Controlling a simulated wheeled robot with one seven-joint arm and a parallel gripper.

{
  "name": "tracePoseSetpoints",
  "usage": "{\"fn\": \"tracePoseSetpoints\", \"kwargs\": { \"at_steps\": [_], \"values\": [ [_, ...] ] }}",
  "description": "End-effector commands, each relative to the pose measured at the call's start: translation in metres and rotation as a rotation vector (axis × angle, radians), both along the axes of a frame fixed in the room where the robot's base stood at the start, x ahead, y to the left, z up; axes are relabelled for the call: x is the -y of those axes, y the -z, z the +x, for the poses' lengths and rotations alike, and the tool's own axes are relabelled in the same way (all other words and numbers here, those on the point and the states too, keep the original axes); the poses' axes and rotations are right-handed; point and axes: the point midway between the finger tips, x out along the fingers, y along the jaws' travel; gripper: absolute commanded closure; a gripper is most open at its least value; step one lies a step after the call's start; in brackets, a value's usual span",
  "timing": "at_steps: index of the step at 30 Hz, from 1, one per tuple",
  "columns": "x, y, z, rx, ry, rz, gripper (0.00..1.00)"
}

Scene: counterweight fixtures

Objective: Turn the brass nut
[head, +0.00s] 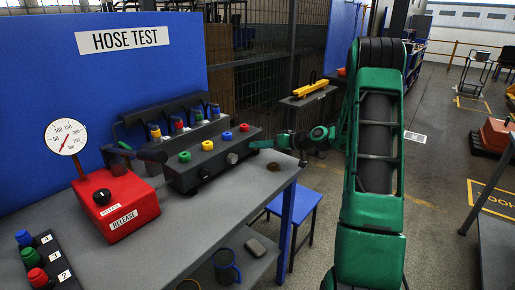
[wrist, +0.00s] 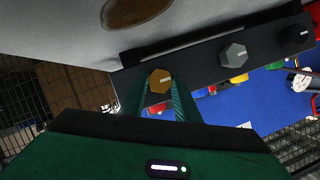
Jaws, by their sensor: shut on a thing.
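The brass nut (wrist: 159,81) is a hexagonal, gold-brown head on the front face of a dark block. In the wrist view it sits between the two green fingertips of my gripper (wrist: 158,90), which is shut on it. In the head view my gripper (head: 263,144) reaches the right end of the dark block (head: 215,164) from the right, and the brass nut is hidden there. A grey hexagonal nut (wrist: 233,54) is beside it on the same face, and shows in the head view (head: 232,158). A black fitting (wrist: 298,33) is farther along.
Yellow, green, red and blue caps top the block, with hoses behind. A red release box (head: 118,203) with a gauge (head: 66,137) stands to the left on the grey table (head: 190,225). A blue stool (head: 295,203) is below my arm. A brown stain (wrist: 135,10) marks the tabletop.

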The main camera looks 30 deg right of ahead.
Motion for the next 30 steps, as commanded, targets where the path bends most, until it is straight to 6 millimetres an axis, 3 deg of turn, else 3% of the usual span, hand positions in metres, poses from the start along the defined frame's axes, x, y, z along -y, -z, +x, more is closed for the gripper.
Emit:
{"fn": "tracePoseSetpoints", "kwargs": {
  "at_steps": [5,6,8,20,30],
  "values": [
    [0.001,0.002,-0.001,-0.006,0.003,-0.001,0.93],
    [0.001,0.002,-0.001,-0.006,0.003,-0.001,0.66],
    [0.001,0.002,-0.001,-0.004,0.002,-0.001,0.52],
    [0.004,-0.001,-0.005,-0.002,0.002,-0.002,0.52],
    [0.032,-0.020,-0.051,-0.001,0.006,-0.002,0.52]
  ]
}}
